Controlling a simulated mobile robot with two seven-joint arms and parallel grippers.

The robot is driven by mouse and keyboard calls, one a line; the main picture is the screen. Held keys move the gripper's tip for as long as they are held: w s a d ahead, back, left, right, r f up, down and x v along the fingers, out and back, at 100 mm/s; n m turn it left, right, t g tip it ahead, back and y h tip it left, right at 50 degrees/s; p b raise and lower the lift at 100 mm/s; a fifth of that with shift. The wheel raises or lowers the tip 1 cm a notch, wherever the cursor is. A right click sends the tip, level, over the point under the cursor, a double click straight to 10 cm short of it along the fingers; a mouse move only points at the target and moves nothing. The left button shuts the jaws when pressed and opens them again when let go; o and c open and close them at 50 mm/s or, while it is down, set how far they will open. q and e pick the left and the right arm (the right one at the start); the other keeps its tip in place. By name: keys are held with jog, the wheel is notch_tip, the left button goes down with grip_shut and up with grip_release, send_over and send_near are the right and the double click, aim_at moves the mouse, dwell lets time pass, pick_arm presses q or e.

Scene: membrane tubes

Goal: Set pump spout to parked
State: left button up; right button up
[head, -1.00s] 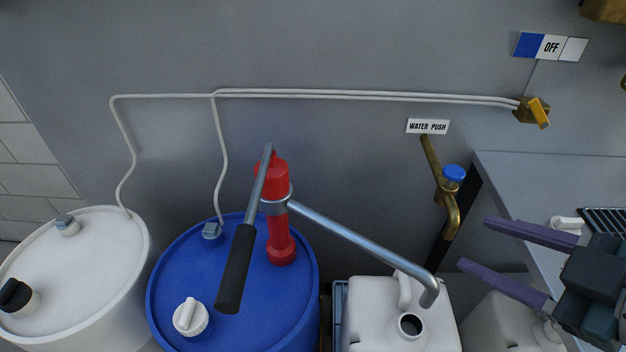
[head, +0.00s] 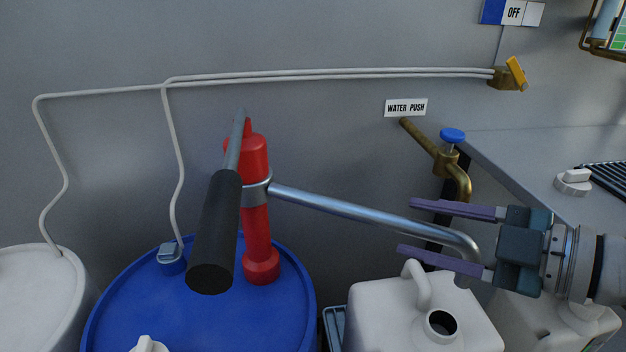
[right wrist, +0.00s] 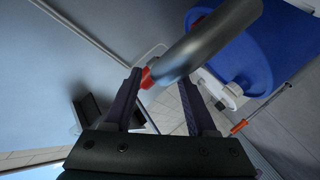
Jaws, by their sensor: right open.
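The pump has a red body (head: 256,215) standing on the blue drum (head: 120,305), with a grey lever and black grip (head: 213,235). Its grey metal spout (head: 350,215) reaches right and bends down above the white canister (head: 380,315), near the open mouth. My right gripper (head: 405,227) is open at the spout's outer end, one finger above the tube and one below it in the head view. I cannot tell whether they touch it. In the right wrist view, the bent spout (right wrist: 205,40) looms close by the open fingers (right wrist: 160,80). My left gripper is out of view.
A brass tap with a blue knob (head: 452,136) is on the wall just behind my right gripper, under a "WATER PUSH" sign (head: 405,107). A grey counter (head: 530,150) is at the right. A white drum (head: 40,290) stands at the left.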

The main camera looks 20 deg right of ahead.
jog(key=shift+b+x, duration=0.3)
jog(key=shift+x, duration=1.6)
jog(key=shift+c, duration=0.2)
grip_shut()
